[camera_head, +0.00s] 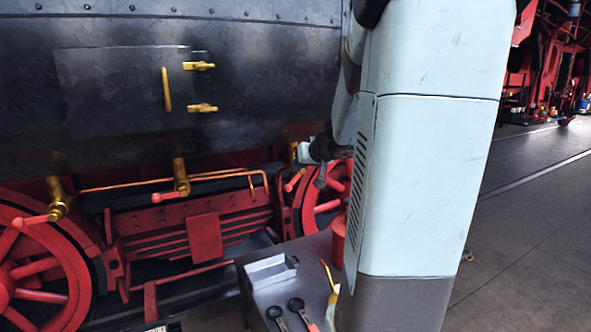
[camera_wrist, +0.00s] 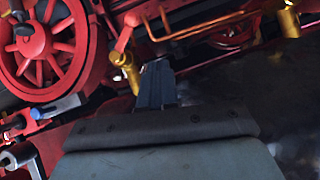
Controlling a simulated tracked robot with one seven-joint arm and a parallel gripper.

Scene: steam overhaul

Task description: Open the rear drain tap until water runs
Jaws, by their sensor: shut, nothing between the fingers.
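Brass drain taps with red lever handles hang along the boiler's lower edge. In the head view there is a left tap (camera_head: 58,200), a middle tap (camera_head: 180,176) and a right tap (camera_head: 294,153), partly hidden by my arm. The frames do not label which is the rear one. My gripper (camera_head: 320,178) is beside the right tap's red handle (camera_head: 293,181). In the wrist view my gripper (camera_wrist: 155,68) is shut and empty, its tips just beside a brass tap (camera_wrist: 130,68) with its red handle (camera_wrist: 126,34). I cannot tell whether they touch. No running water is visible.
A copper pipe (camera_head: 160,183) runs behind the taps, above red wheels (camera_head: 30,265). A grey bench (camera_head: 262,297) with a tray, wrenches (camera_head: 276,316) and a red can (camera_head: 338,240) stands below my arm. Open floor (camera_head: 530,230) lies to the right.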

